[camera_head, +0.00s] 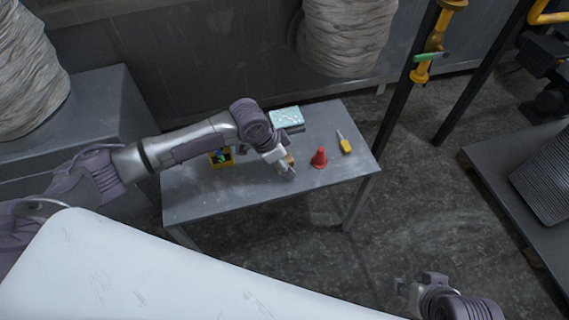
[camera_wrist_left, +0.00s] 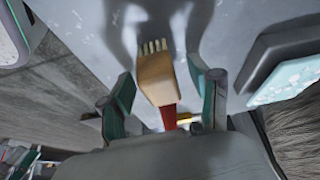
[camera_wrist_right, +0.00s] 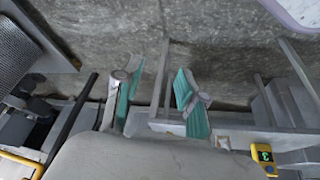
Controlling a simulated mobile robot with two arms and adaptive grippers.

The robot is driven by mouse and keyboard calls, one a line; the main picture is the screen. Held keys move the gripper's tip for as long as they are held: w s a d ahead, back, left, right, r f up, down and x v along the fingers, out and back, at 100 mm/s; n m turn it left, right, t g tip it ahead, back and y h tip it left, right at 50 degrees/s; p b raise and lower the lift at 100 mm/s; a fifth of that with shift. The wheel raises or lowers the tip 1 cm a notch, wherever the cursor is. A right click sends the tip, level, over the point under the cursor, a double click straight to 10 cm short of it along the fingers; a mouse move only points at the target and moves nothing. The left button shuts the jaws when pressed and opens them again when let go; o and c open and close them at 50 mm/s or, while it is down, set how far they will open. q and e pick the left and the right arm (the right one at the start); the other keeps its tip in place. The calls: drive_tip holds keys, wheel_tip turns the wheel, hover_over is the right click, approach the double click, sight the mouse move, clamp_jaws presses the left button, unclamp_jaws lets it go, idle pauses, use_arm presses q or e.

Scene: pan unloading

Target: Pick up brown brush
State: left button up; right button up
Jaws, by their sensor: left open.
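The brown brush (camera_wrist_left: 157,75), with a wooden block body and pale bristles, shows in the left wrist view between the two fingers of my left gripper (camera_wrist_left: 166,92). The fingers are open, with visible gaps on both sides of the brush. In the head view my left gripper (camera_head: 287,171) is low over the grey table (camera_head: 240,195), and a small brown part of the brush (camera_head: 290,159) shows beside it; the rest is hidden. My right gripper (camera_wrist_right: 158,92) is open and empty, away from the table; it shows at the lower right of the head view (camera_head: 412,292).
A red cone (camera_head: 319,158) and a yellow-handled tool (camera_head: 344,143) lie right of the left gripper. A light-blue-topped block (camera_head: 286,117) is at the table's back. A yellow box (camera_head: 221,158) is under my left arm. The table's front right is clear.

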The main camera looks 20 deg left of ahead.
sight(289, 157)
use_arm(q)
clamp_jaws()
drive_tip(key=shift+r, duration=0.6)
wheel_tip(289, 157, up, 3)
drive_tip(key=shift+f+p, duration=0.1)
drive_tip(key=shift+p, duration=0.8)
drive_tip(key=d, duration=0.1)
drive_tip(key=d+r, duration=0.2)
drive_tip(key=shift+w+r+p, duration=0.15)
drive_tip(key=shift+w+p, duration=0.1)
drive_tip(key=shift+p, duration=0.15)
drive_tip(key=w+d+r+p, duration=0.1)
drive_tip(key=d+r, duration=0.3)
drive_tip(key=d, duration=0.4)
drive_tip(key=shift+w+d+r+p, duration=0.25)
drive_tip(key=shift+w+r+p, duration=0.05)
drive_tip(key=shift+w+r, duration=0.1)
use_arm(e)
drive_tip(key=shift+g, duration=0.7)
drive_tip(key=f, duration=0.4)
drive_tip(key=shift+s+d+f, duration=0.15)
drive_tip(key=shift+s+f, duration=0.1)
drive_tip(key=shift+f, duration=0.05)
